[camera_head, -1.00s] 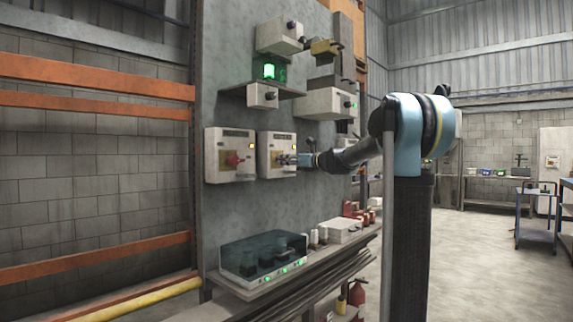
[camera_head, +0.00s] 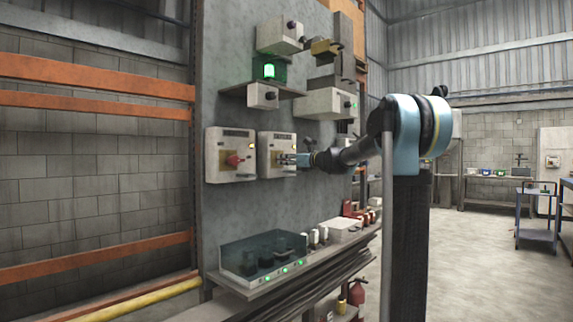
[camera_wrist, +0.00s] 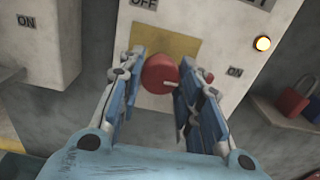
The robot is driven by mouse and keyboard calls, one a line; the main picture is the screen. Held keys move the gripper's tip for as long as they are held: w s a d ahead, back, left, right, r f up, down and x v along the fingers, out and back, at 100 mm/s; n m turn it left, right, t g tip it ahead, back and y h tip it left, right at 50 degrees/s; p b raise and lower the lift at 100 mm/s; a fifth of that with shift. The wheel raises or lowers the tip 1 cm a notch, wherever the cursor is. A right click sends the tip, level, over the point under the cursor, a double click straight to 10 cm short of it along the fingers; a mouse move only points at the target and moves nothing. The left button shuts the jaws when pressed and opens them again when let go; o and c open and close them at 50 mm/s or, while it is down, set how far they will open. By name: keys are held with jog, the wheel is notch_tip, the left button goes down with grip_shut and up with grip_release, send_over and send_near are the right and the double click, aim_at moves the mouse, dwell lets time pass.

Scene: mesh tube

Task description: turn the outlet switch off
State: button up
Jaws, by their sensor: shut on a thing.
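A grey switch box (camera_head: 267,143) hangs on the wall panel, and my gripper (camera_head: 287,160) is at its front. In the wrist view the box face (camera_wrist: 208,62) carries a red rotary knob (camera_wrist: 158,72) on a yellow plate (camera_wrist: 176,46). My gripper (camera_wrist: 160,85) is shut on this knob, with one finger on each side. A pale mark on the knob points to the lower right. An OFF label (camera_wrist: 144,4) is above the knob and an ON label (camera_wrist: 235,71) is to its right. A lamp (camera_wrist: 263,43) glows yellow. The top label is cut off.
A similar box (camera_head: 220,160) with a red knob (camera_head: 233,160) hangs just to the left. Other boxes and a green lamp (camera_head: 269,71) are above. A shelf below holds a clear-covered unit (camera_head: 262,258). Padlocks (camera_wrist: 292,97) show at right.

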jog(key=shift+s+f+n, duration=0.1)
jog(key=shift+n, duration=8.8)
jog(key=o, duration=1.1)
